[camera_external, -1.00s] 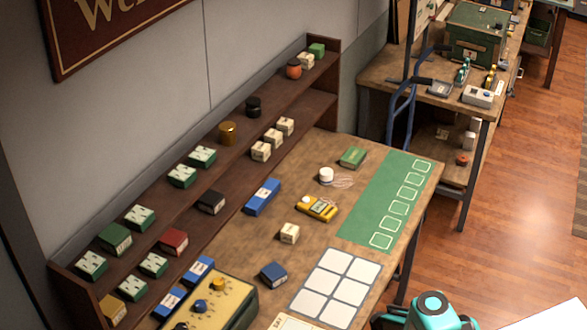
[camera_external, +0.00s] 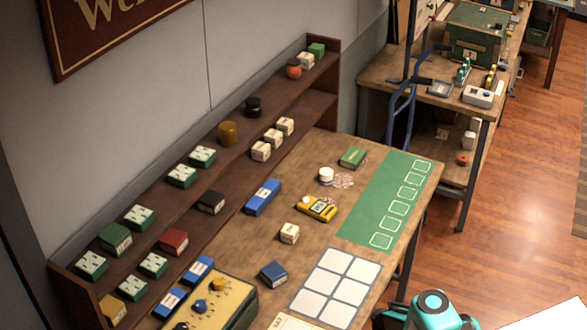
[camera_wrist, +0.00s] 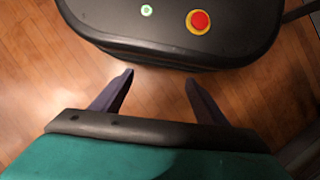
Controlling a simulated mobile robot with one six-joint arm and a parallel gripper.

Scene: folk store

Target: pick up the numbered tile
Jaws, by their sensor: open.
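A cream block with a dark mark (camera_external: 289,233) sits on the wooden table in the external view, between the blue box and the yellow device. Similar cream blocks stand on the shelf (camera_external: 273,136), with another on the top shelf (camera_external: 306,60). The marks are too small to read, so I cannot tell which is the numbered tile. My gripper (camera_wrist: 159,81) is open and empty in the wrist view, with bare wooden floor between its fingers. My teal arm part (camera_external: 434,303) is at the table's front right edge, away from the blocks. No tile shows in the wrist view.
On the table lie a blue box (camera_external: 273,275), a yellow device (camera_external: 317,208), a white-lidded jar (camera_external: 326,175), a white-squared grid (camera_external: 308,304) and a green mat (camera_external: 365,222). A shelf (camera_external: 135,249) lines the wall. Floor is clear at right.

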